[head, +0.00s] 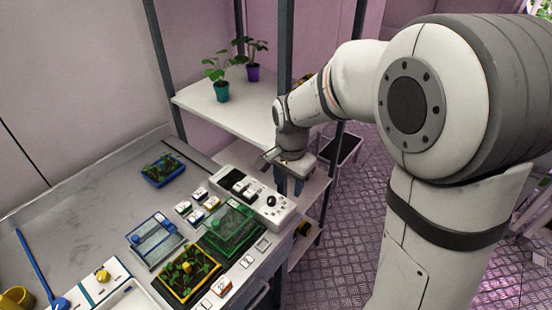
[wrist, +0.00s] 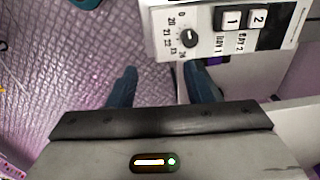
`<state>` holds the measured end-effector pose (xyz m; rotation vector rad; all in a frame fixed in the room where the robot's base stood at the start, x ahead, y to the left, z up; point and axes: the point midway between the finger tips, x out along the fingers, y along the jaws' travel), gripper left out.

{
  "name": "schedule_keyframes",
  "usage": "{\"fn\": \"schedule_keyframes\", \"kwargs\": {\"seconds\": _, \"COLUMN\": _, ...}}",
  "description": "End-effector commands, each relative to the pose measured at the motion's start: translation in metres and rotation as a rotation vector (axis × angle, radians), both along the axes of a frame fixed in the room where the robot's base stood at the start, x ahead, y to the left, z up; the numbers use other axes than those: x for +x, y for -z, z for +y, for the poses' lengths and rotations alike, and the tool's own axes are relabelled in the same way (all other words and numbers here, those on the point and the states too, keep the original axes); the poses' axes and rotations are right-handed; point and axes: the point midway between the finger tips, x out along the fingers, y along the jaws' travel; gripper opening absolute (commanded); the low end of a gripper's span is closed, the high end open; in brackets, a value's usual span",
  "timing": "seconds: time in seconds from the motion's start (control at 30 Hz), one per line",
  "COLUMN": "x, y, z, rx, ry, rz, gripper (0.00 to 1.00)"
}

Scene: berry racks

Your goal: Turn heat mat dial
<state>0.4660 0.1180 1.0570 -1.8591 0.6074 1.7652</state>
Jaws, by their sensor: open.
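The white control box (head: 285,214) stands at the far right corner of the bench. Its round black dial (head: 271,200) sits on the top face. In the wrist view the dial (wrist: 190,38) has a number scale beside it, and two rocker switches marked 1 (wrist: 231,19) and 2 (wrist: 258,18) are to its right. I cannot read the dial's setting for certain. My gripper (wrist: 161,87) is open and empty, its two dark blue fingers apart. In the wrist view the dial lies beyond the right fingertip, not between the fingers. No finger visibly touches it.
A green lidded tray (head: 230,230) and small labelled blocks (head: 197,215) sit left of the box. A blue lidded tray (head: 154,240) and a yellow seedling tray (head: 188,273) lie nearer. A rack shelf (head: 205,102) with two potted plants rises behind. Patterned floor (wrist: 70,50) lies below.

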Motion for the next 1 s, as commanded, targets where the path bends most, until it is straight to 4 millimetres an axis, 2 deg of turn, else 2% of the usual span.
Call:
{"fn": "schedule_keyframes", "kwargs": {"seconds": 0.1, "x": 0.019, "y": 0.004, "z": 0.023, "rx": 0.001, "ry": 0.099, "rz": 0.029, "gripper": 0.46}}
{"fn": "schedule_keyframes", "kwargs": {"seconds": 0.3, "x": 0.032, "y": 0.017, "z": 0.041, "rx": -0.001, "ry": 0.186, "rz": 0.048, "gripper": 0.46}}
{"fn": "schedule_keyframes", "kwargs": {"seconds": 0.47, "x": 0.032, "y": 0.034, "z": 0.042, "rx": -0.002, "ry": 0.195, "rz": 0.052, "gripper": 0.46}}
{"fn": "schedule_keyframes", "kwargs": {"seconds": 0.8, "x": 0.033, "y": 0.084, "z": 0.043, "rx": -0.001, "ry": 0.192, "rz": 0.050, "gripper": 0.46}}
{"fn": "schedule_keyframes", "kwargs": {"seconds": 1.0, "x": 0.033, "y": 0.094, "z": 0.043, "rx": -0.001, "ry": 0.191, "rz": 0.047, "gripper": 0.46}}
